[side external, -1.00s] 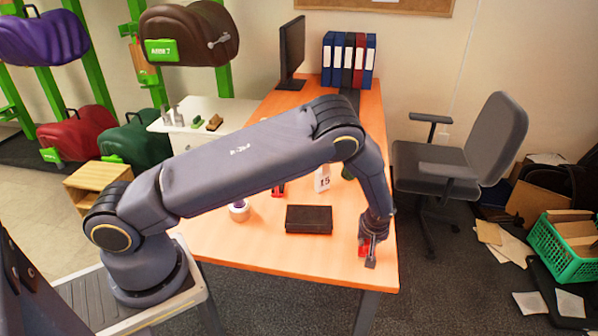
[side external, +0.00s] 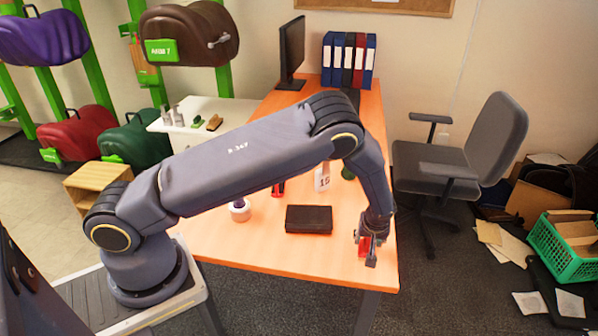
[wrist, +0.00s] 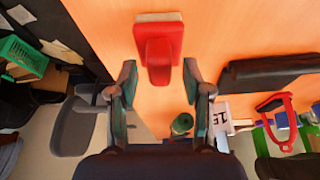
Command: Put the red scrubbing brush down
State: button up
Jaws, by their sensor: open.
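The red scrubbing brush (wrist: 160,48) appears to lie on the orange desk (wrist: 237,28), with its red handle toward my gripper and a pale edge at its far end. My gripper (wrist: 158,67) is open, with one finger on each side of the handle and a visible gap on both sides. In the side view my gripper (side external: 368,252) points down near the desk's right front corner. The brush (side external: 364,244) shows there as red between the fingers, partly hidden by them.
A black case (side external: 309,219) lies left of my gripper. A white card marked 15 (side external: 323,179), a green cylinder (wrist: 182,124), a tape roll (side external: 240,209) and a red-handled tool (wrist: 279,116) are also on the desk. A grey chair (side external: 465,150) stands to the right.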

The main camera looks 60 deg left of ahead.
jog(key=s+r+m+h, duration=0.1)
jog(key=s+r, duration=0.3)
jog(key=r, duration=0.7)
jog(key=s+r+h, duration=0.1)
jog(key=s+r, duration=0.3)
jog(key=r, duration=0.6)
jog(key=s+a+r+m+t, duration=0.1)
jog(key=s+a+r+m, duration=0.1)
jog(key=s+r+m, duration=0.2)
jog(key=s+a+r+m+t+h, duration=0.1)
jog(key=s+a+r+m, duration=0.2)
jog(key=s+r, duration=0.7)
jog(key=s+m, duration=0.1)
jog(key=s, duration=0.7)
jog(key=shift+s+r, duration=0.15)
jog(key=shift+r, duration=0.05)
